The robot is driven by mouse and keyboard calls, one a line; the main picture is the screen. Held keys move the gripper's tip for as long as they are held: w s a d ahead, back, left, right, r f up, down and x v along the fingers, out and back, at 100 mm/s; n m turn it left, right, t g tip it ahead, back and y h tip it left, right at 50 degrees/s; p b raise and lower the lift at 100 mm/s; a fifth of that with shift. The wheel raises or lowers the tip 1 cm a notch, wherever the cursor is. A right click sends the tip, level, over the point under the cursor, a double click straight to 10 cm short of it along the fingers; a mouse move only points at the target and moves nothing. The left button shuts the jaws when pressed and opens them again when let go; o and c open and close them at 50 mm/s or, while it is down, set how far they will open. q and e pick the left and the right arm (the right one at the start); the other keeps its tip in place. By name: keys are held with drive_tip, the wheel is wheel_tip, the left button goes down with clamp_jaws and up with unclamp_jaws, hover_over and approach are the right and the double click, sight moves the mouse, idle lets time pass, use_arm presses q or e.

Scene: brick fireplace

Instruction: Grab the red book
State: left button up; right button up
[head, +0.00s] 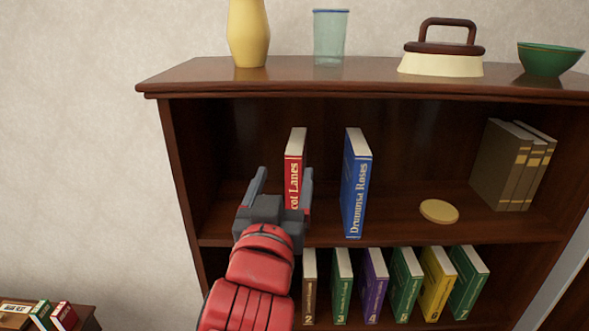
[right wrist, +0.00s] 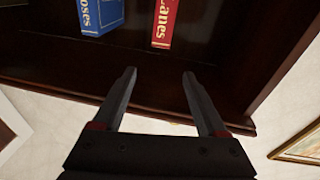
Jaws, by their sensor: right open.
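The red book (head: 294,145) stands upright on the upper shelf, its spine facing out and its lower part partly hidden by my right gripper (head: 285,176). The right gripper is open, with its two fingers pointing at the shelf and nothing between them. In the right wrist view, the red book (right wrist: 165,22) lies beyond the open fingertips of my right gripper (right wrist: 159,74), with a gap between them. My left gripper is not in view.
A blue book (head: 356,185) stands right of the red one. A round yellow disc (head: 439,211) and brown books (head: 503,165) are farther right. The bookcase top (head: 285,72) holds a vase, glass, iron and bowl. Another red book (head: 64,316) is at the lower left.

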drive_tip(key=g+p, duration=0.1)
drive_tip(key=p, duration=0.8)
approach(297, 140)
drive_tip(key=shift+y, duration=0.4)
drive_tip(key=w, duration=0.4)
drive_tip(key=shift+w+d+f, duration=0.2)
drive_tip(key=shift+w+f, duration=0.1)
drive_tip(key=shift+w+d+r+p, duration=0.15)
drive_tip(key=shift+w+p, duration=0.2)
drive_tip(key=shift+w, duration=0.1)
drive_tip(key=w+p, duration=0.1)
drive_tip(key=w, duration=0.1)
drive_tip(key=w+p, duration=0.1)
drive_tip(key=w, duration=0.1)
drive_tip(key=shift+d+p, duration=0.3)
drive_tip(key=shift+p, duration=0.05)
drive_tip(key=shift+w, duration=0.25)
clamp_jaws()
